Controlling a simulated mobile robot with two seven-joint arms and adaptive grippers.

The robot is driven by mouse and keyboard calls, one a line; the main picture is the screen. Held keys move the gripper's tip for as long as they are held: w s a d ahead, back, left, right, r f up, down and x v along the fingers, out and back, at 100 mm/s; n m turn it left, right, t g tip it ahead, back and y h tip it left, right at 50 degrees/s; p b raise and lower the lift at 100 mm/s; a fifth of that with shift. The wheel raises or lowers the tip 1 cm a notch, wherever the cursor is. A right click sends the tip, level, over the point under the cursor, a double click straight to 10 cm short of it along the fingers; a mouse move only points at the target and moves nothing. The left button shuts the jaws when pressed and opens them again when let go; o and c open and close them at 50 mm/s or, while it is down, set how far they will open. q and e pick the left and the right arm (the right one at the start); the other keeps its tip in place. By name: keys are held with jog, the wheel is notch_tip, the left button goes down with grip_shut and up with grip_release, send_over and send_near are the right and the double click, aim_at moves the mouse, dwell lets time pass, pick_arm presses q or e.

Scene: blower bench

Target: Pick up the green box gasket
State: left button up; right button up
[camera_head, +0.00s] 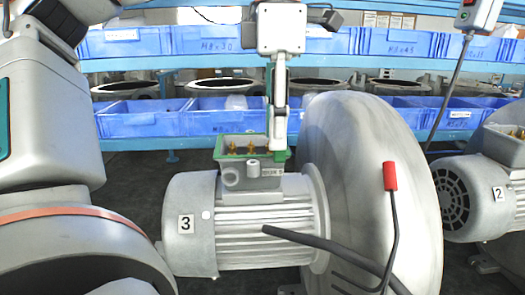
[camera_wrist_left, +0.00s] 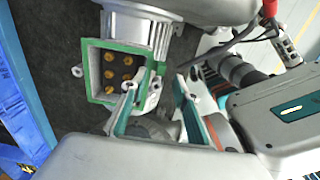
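The green box gasket (camera_head: 225,152) is a square green frame on the open terminal box of the motor marked 3 (camera_head: 250,210). In the left wrist view the gasket (camera_wrist_left: 96,75) lies around the box opening, with several brass terminals inside. My left gripper (camera_head: 277,148) points down at the right side of the box. In the left wrist view its two fingers (camera_wrist_left: 157,96) stand apart with no object visible between them. One finger is close to the gasket's edge; I cannot tell whether they touch. My right gripper is not clearly visible.
A large grey blower housing (camera_head: 350,130) stands right of the motor, close to my left gripper. A motor marked 2 (camera_head: 490,190) is at the right. Blue bins (camera_head: 140,118) fill racks behind.

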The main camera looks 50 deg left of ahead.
aim_at(278, 156)
pick_arm(q)
jog(key=shift+f, duration=1.45)
grip_shut()
jog(key=shift+r, duration=0.1)
